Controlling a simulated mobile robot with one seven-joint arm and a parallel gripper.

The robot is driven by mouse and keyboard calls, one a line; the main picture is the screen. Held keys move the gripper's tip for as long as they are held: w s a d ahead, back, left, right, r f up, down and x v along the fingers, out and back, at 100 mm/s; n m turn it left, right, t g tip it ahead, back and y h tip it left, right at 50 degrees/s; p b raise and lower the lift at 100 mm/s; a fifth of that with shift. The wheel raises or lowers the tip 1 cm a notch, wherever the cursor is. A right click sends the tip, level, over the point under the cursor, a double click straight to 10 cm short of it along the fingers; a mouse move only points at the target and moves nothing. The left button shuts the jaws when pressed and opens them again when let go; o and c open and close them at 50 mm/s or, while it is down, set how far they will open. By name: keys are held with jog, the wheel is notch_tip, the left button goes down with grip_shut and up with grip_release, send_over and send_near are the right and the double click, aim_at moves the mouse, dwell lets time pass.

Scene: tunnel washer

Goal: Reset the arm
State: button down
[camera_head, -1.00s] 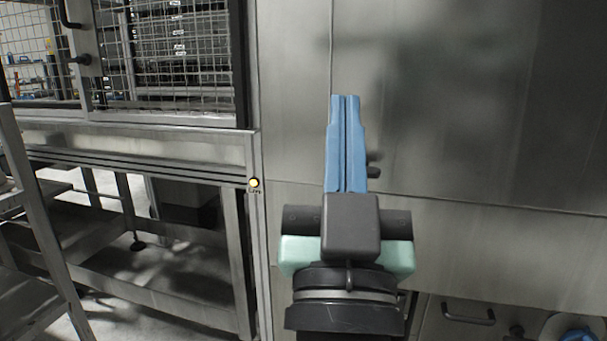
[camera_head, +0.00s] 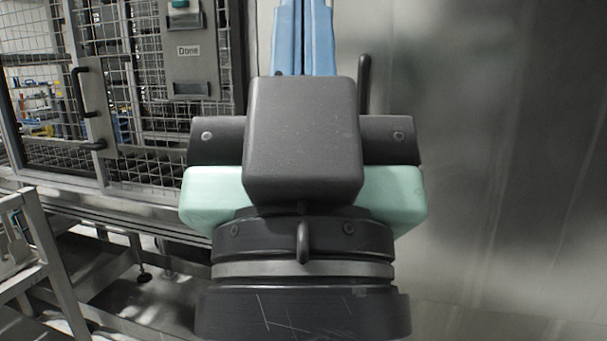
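My gripper (camera_head: 304,38) is large in the middle of the head view, seen from behind, with its blue fingers pointing up. The two fingers lie side by side with no clear gap, and I see nothing between them. The fingertips are cut off by the top edge of the picture. The dark gripper body and pale green wrist part fill the centre and hide what lies behind them.
A wire mesh door (camera_head: 55,115) with a black handle (camera_head: 82,92) stands at left. Beside it is a grey panel labelled "Done" (camera_head: 189,50). A metal frame (camera_head: 45,260) stands at lower left. A smooth steel wall (camera_head: 500,150) fills the right.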

notch_tip(320, 180, up, 14)
jog(key=p, duration=1.1)
jog(key=shift+f, duration=0.25)
